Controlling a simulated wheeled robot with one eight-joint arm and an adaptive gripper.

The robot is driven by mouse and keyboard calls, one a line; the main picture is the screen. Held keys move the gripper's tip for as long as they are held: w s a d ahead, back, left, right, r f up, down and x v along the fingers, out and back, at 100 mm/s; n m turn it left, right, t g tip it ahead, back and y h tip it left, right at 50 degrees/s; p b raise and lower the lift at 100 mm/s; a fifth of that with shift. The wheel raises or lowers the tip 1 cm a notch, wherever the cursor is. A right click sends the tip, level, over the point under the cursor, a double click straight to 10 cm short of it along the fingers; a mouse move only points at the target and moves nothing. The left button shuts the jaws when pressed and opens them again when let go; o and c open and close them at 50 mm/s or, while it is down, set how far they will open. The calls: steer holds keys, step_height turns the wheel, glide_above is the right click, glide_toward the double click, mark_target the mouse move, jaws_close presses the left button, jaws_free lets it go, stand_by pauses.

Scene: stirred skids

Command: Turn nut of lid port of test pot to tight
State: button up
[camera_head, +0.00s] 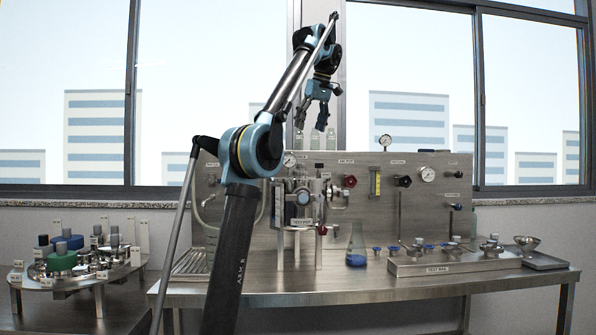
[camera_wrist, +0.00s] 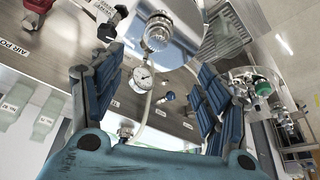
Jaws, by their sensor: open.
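The test pot (camera_head: 303,203) is a metal vessel on legs in front of the steel panel, with a label on its front and fittings around its top. Its lid port nut is too small to tell apart in the head view. My gripper (camera_head: 311,119) is raised high above the pot, pointing down, open and empty. In the wrist view its blue ridged fingers (camera_wrist: 160,68) stand wide apart. Between them show a round ribbed metal fitting (camera_wrist: 158,33) and a white dial gauge (camera_wrist: 143,77). I cannot tell whether that fitting is on the pot.
A steel bench (camera_head: 420,283) carries a blue-filled flask (camera_head: 356,258) right of the pot and a test rail (camera_head: 440,266) farther right. The panel holds valves and gauges (camera_head: 428,174). A round rack (camera_head: 75,278) stands at the left.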

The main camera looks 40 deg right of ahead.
mark_target(301, 167)
steer(key=x, duration=1.7)
steer(key=shift+d, duration=0.2)
steer(key=shift+c, duration=0.6)
steer(key=c, duration=0.9)
